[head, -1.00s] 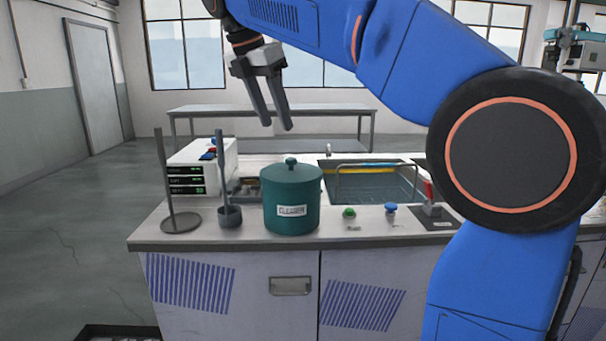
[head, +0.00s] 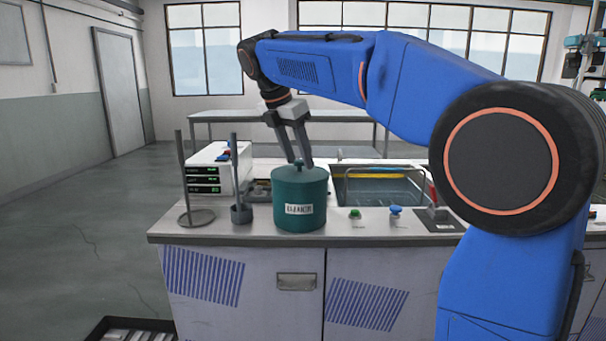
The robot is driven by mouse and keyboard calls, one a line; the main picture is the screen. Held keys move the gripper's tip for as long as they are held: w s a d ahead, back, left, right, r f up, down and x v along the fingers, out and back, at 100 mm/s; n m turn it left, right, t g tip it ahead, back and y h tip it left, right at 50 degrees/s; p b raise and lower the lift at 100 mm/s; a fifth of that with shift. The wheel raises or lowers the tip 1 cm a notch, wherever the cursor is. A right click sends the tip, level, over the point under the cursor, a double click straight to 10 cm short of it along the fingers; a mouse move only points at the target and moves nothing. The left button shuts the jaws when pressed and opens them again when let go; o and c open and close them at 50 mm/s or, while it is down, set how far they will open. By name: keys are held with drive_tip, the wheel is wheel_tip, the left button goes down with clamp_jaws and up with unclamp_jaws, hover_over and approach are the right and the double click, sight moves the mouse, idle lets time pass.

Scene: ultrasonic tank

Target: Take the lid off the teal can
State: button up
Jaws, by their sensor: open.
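The teal can (head: 299,204) stands upright on the counter, with a white label on its front. Its teal lid (head: 300,174) sits on top, with a small round knob (head: 299,163) in the middle. My gripper (head: 299,163) points down over the lid, its two fingers apart. In the picture the fingertips are at the knob's height, one on each side. I cannot tell whether they are level with the knob in depth or touch the lid.
A white box with green displays (head: 206,179) and a stand with a rod (head: 195,216) are left of the can. A sunken tank (head: 385,188) and green (head: 355,213) and blue (head: 396,210) knobs are to the right.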

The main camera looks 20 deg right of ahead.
clamp_jaws()
drive_tip(key=shift+r, duration=0.1)
